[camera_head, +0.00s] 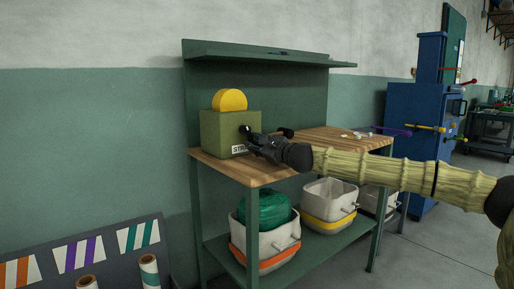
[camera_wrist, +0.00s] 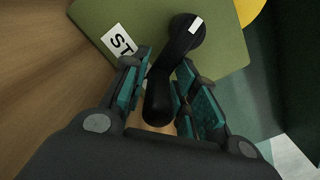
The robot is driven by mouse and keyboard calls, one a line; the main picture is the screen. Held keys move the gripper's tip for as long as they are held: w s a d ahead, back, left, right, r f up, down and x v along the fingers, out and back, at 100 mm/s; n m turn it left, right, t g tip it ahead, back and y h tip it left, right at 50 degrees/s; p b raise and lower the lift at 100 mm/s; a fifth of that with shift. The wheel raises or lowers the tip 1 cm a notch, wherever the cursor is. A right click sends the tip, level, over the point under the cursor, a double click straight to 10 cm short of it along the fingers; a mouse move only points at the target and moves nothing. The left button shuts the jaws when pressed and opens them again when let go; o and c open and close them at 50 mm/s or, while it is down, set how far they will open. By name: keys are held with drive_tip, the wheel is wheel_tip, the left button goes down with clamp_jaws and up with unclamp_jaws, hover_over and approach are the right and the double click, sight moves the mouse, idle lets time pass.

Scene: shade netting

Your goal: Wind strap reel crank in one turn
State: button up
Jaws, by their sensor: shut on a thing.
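The strap reel is an olive green box (camera_head: 223,131) with a yellow disc (camera_head: 229,100) on top, at the left end of the wooden bench top. A white label reading "ST" (camera_wrist: 118,43) shows on its face in the wrist view. The black crank (camera_wrist: 181,45) has a white mark near its hub and its handle runs down between my fingers. My gripper (camera_wrist: 160,95) is shut on the crank handle, with a teal-padded finger on each side. In the head view my gripper (camera_head: 256,140) is at the box's front right and hides most of the crank.
The bench's wooden top (camera_head: 320,140) bears small items at its right end. Bins, one with a green bundle (camera_head: 263,211), stand on the lower shelf. A panel with striped samples (camera_head: 80,255) is at the lower left. A blue machine (camera_head: 412,130) stands behind my arm.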

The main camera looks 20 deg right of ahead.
drive_tip(key=shift+o, duration=0.2)
drive_tip(key=shift+s+a+f+m, duration=0.2)
drive_tip(key=shift+a+f+m, duration=0.2)
drive_tip(key=shift+f, duration=0.05)
drive_tip(key=o, duration=0.8)
drive_tip(key=shift+d+r, duration=0.15)
drive_tip(key=shift+r, duration=0.05)
drive_tip(key=shift+s+d+r, duration=0.1)
drive_tip(key=shift+s+d, duration=0.15)
drive_tip(key=shift+s, duration=0.25)
drive_tip(key=v, duration=1)
drive_tip(key=shift+s, duration=0.4)
